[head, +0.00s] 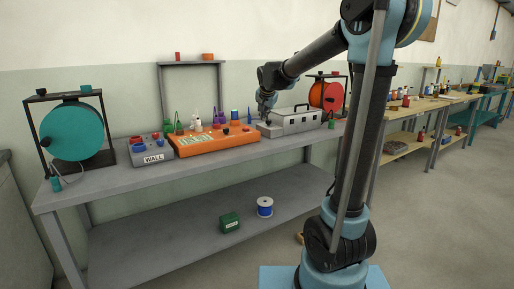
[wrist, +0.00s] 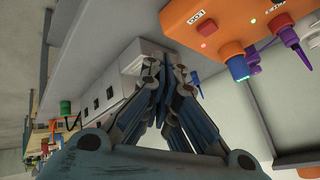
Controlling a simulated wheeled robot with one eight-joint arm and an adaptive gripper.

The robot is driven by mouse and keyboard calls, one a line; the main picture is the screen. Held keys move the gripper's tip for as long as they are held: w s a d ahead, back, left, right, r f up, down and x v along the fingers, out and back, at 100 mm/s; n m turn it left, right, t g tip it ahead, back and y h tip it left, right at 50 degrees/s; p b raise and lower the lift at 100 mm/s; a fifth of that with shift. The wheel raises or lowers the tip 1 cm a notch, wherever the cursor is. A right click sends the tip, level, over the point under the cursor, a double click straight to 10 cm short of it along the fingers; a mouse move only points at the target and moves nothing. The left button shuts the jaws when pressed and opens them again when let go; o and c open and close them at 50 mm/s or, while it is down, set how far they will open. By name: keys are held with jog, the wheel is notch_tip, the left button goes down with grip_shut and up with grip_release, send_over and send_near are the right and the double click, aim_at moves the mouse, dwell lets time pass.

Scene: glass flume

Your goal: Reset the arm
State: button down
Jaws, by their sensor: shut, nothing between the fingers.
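My arm rises from its light blue base at the right of the head view and reaches left over the grey bench (head: 110,185). My gripper (head: 265,112) hangs beside the left end of a grey metal box with a handle (head: 294,121), at the right of an orange panel (head: 215,140). In the wrist view my gripper (wrist: 168,62) is shut and empty, its fingertips together in front of a pale box (wrist: 122,72). I cannot tell whether they touch it. The orange panel shows at the upper right there (wrist: 225,25), apart from the fingers.
A teal reel (head: 72,132) and a grey box marked WALL (head: 152,150) stand left on the bench; a red reel (head: 327,95) stands behind the metal box. A green box (head: 230,222) and a blue spool (head: 265,206) lie on the lower shelf. Wooden benches (head: 410,110) continue right.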

jog(key=s+d+f+n+g, duration=0.1)
jog(key=s+d+f, duration=0.2)
jog(key=s+d, duration=0.35)
jog(key=s+d+f+n+g, duration=0.1)
jog(key=s+d+f, duration=0.15)
jog(key=s, duration=0.65)
jog(key=s+d+f+n+g, duration=0.1)
jog(key=s+d+f, duration=0.2)
jog(key=s+d, duration=0.35)
jog(key=s+d+f+n+g, duration=0.1)
jog(key=s+f, duration=0.6)
jog(key=s, duration=0.4)
jog(key=s+d+f+n+g, duration=0.1)
jog(key=s+f+n, duration=0.1)
jog(key=s+f, duration=0.4)
jog(key=s, duration=0.5)
jog(key=shift+d+f+g+h, duration=0.3)
jog(key=shift+f+g, duration=0.1)
jog(key=shift+w+f, duration=0.2)
jog(key=shift+w, duration=0.2)
